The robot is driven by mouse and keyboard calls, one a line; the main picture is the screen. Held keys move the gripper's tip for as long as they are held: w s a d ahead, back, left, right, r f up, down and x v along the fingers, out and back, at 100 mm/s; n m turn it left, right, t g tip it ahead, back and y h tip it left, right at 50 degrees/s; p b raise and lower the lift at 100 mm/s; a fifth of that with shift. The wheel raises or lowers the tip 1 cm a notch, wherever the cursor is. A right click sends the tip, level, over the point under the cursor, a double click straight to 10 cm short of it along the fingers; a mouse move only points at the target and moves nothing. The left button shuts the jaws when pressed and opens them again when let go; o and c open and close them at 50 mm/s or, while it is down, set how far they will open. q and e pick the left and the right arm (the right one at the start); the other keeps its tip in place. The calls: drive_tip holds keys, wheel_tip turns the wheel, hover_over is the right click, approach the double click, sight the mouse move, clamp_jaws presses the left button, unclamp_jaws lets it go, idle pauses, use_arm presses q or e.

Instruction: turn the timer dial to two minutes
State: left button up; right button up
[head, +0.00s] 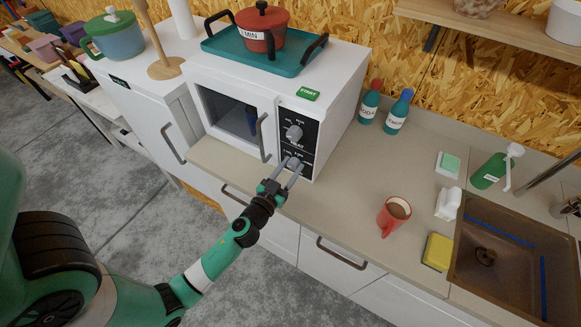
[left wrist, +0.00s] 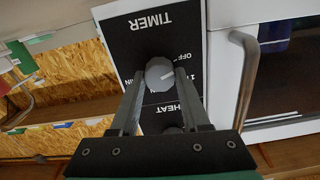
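The timer dial (left wrist: 160,74) is a grey round knob on the black panel at the front right of the white microwave (head: 335,105). In the left wrist view, which is upside down, its white mark points roughly toward OFF. My left gripper (head: 290,165) is at this lower dial in the head view. In the left wrist view its two fingers (left wrist: 160,76) lie on either side of the knob, very close to it. I cannot tell whether they touch it. The heat dial (head: 293,132) is above, at the other end of the panel. My right gripper is not in view.
The microwave's door handle (head: 264,137) is close beside the panel. A green START button (head: 308,94) and a teal tray (head: 222,44) with a red pot (head: 262,35) are on top. A red mug (head: 386,222) and a sink (head: 465,270) are to the right.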

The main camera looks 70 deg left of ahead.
use_arm(q)
clamp_jaws()
drive_tip(key=shift+m, duration=0.4)
drive_tip(key=m, duration=0.4)
drive_tip(key=shift+d+m+b, duration=0.1)
drive_tip(key=shift+m+b, duration=0.2)
drive_tip(key=shift+m, duration=0.1)
drive_tip(key=m, duration=0.5)
drive_tip(key=shift+w+f, duration=0.1)
drive_tip(key=m, duration=0.6)
drive_tip(key=shift+m, duration=0.4)
drive_tip(key=m, duration=0.6)
drive_tip(key=shift+f+p, duration=0.15)
drive_tip(key=shift+p, duration=0.25)
drive_tip(key=shift+m, duration=0.3)
